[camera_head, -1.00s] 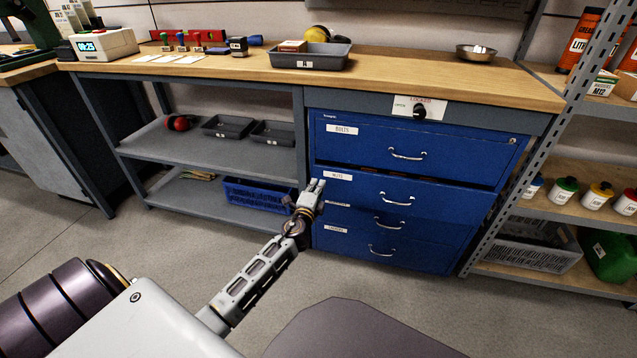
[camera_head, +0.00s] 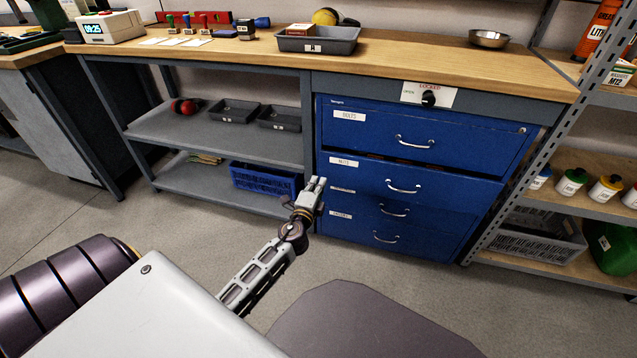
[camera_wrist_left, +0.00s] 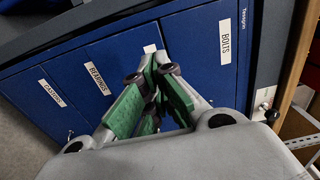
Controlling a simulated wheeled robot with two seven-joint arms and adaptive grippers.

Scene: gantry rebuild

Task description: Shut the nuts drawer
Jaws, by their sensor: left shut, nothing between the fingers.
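The nuts drawer (camera_head: 430,187) is the second blue drawer down in the cabinet under the bench. It stands out a little from the cabinet, with a dark gap along its top edge. Its bar handle (camera_head: 403,191) is free. My left gripper (camera_head: 319,183) is shut and empty at the left end of the drawer front, below its label; I cannot tell whether it touches. In the left wrist view its green-padded fingers (camera_wrist_left: 154,62) are together before the blue drawer fronts, hiding most of the nuts drawer. My right gripper is out of view.
The bolts drawer (camera_head: 470,140) above looks shut. A lock knob (camera_head: 429,98) sits on a plate marked LOCKED over it. The lower drawers (camera_head: 440,240) sit below. A blue crate (camera_head: 262,180) lies on the shelf to the left. A metal rack (camera_head: 535,165) stands at right.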

